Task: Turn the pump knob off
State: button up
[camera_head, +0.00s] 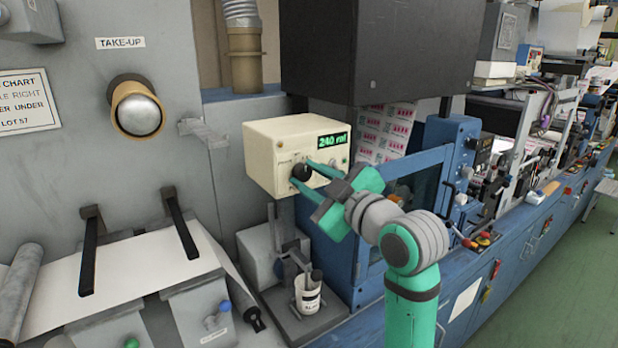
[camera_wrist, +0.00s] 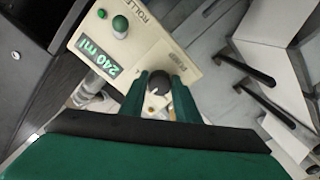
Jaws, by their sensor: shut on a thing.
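The pump is a cream box (camera_head: 267,163) with a green lit display (camera_head: 332,141) reading about 240 ml. Its black pump knob (camera_head: 302,172) sits on the front face, below and left of the display. My gripper (camera_head: 300,174) reaches in from the right, with one green finger on each side of the knob, shut on it. In the wrist view, the dark round knob (camera_wrist: 158,83) shows between the two finger ends, and the display (camera_wrist: 94,56) is to its left. The knob's pointer and most markings around it cannot be read.
A white container (camera_head: 307,294) stands on a grey stand below the pump. A large dark box (camera_head: 362,50) hangs above it. A take-up roller (camera_head: 138,108) and black bars (camera_head: 90,250) are at left. Blue machine frames (camera_head: 450,150) stand at right.

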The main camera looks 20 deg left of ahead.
dwell(0.4)
jog(key=o, duration=1)
jog(key=shift+o, duration=0.2)
jog(key=v, duration=1.1)
jog(key=shift+a, duration=0.1)
